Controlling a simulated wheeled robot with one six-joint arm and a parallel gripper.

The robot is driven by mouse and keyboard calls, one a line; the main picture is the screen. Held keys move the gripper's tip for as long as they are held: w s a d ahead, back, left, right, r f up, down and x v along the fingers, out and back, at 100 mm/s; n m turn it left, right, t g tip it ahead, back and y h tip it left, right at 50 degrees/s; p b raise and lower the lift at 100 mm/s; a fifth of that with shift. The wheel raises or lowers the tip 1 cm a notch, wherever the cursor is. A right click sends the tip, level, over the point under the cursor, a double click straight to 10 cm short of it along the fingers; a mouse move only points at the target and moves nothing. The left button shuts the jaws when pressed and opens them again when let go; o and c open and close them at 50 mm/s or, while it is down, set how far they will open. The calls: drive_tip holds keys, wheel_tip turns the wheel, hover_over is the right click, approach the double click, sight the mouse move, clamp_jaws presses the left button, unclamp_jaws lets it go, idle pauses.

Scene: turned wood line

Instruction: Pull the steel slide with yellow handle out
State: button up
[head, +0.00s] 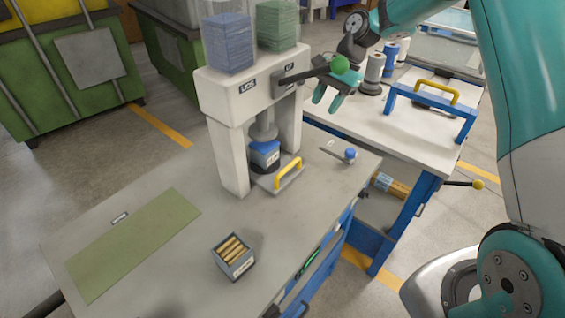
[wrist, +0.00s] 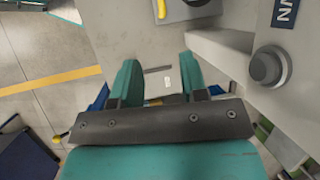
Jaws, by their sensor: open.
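The steel slide (head: 268,182) lies at the foot of the white press, and its yellow handle (head: 290,173) stands at the front right end. My gripper (head: 329,98) is open and empty, above and to the right of the handle, near the press's lever. In the wrist view, my gripper (wrist: 163,78) has its teal fingers spread with a gap between them. The yellow handle (wrist: 161,9) and part of the slide (wrist: 187,10) show at that view's top edge, beyond the fingertips.
The press (head: 222,97) carries a side lever with a green ball (head: 340,64) close to my gripper. A blue knob (head: 350,153) and a box of wooden pieces (head: 233,255) stand on the bench. Another yellow handle (head: 437,92) tops a blue frame on the bench behind.

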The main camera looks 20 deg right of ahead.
sight(295, 160)
drive_tip(key=p+x, duration=0.3)
drive_tip(key=x, duration=1.4)
drive_tip(key=shift+w+a+f+p, duration=0.1)
drive_tip(key=shift+a+f+p, duration=0.1)
drive_tip(key=shift+p, duration=0.15)
drive_tip(key=shift+d, duration=0.1)
clamp_jaws()
